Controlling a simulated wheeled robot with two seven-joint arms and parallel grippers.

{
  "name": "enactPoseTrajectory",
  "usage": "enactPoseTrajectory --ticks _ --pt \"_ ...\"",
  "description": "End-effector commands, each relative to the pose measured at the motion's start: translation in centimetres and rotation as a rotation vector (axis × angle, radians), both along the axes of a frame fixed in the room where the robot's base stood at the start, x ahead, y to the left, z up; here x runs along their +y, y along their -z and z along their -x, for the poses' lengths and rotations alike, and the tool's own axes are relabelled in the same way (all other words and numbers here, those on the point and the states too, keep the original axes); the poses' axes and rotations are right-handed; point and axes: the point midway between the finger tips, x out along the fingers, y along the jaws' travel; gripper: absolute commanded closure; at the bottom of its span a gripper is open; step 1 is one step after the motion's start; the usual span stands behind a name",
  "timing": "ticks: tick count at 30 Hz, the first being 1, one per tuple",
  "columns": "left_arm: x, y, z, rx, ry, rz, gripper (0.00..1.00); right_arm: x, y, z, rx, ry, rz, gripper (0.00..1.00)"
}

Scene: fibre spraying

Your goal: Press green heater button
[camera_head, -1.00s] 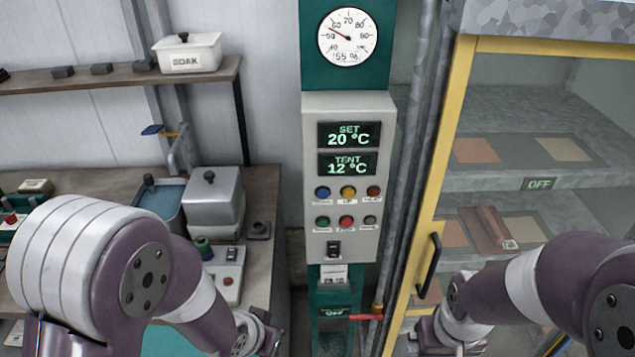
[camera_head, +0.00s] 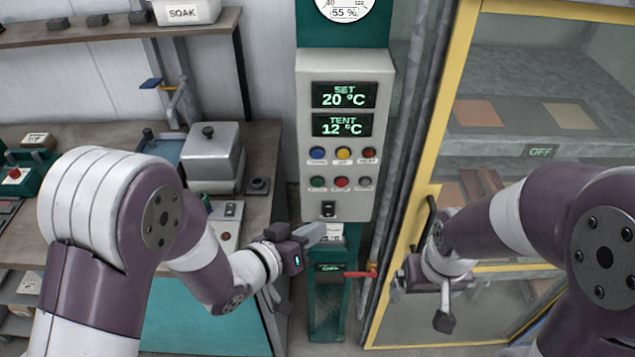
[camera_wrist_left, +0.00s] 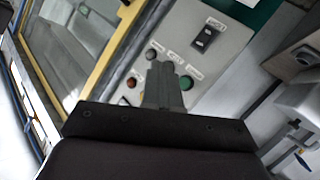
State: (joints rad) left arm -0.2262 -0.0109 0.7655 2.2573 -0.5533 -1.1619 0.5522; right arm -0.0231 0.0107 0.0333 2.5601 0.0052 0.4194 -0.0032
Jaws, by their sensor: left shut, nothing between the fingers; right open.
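The control panel (camera_head: 360,205) is a light grey box on a green post. Its green button (camera_head: 317,183) is at the left of the lower button row, beside a red button (camera_head: 341,183). In the left wrist view the green button (camera_wrist_left: 186,82) shows just right of my fingertips. My left gripper (camera_head: 316,234) is shut and empty, below the button row near the panel's lower edge. In the wrist view its closed fingers (camera_wrist_left: 164,72) cover part of the row, and touching cannot be told. My right gripper (camera_head: 425,305) is open by the yellow-framed cabinet, away from the panel.
The displays read SET 20 °C (camera_head: 344,95) and TENT 12 °C (camera_head: 343,125). A black rocker switch (camera_head: 329,209) sits under the buttons. A red lever (camera_head: 360,274) sticks out lower on the post. The yellow-framed glass cabinet (camera_head: 463,85) stands right; a workbench (camera_head: 262,170) stands left.

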Motion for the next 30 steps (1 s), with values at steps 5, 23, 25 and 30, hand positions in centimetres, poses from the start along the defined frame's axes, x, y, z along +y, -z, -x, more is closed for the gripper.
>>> enactPoseTrajectory --ticks 5,23,25,30 --pt "0.1 0.1 -2.4 0.000 -0.002 -0.001 1.00 0.0 0.0 0.0 0.000 0.000 0.000 0.07" --pt "0.1 0.0 -8.1 0.001 -0.001 -0.002 1.00 0.0 -0.1 0.0 0.000 0.000 0.000 0.07" --pt "0.1 0.1 -8.2 0.001 -0.001 -0.002 1.00 0.0 -0.1 0.0 0.000 0.000 0.000 0.07" --pt "0.1 0.0 -8.2 0.001 -0.001 -0.002 1.00 0.0 -0.1 0.0 0.000 0.000 0.000 0.07"
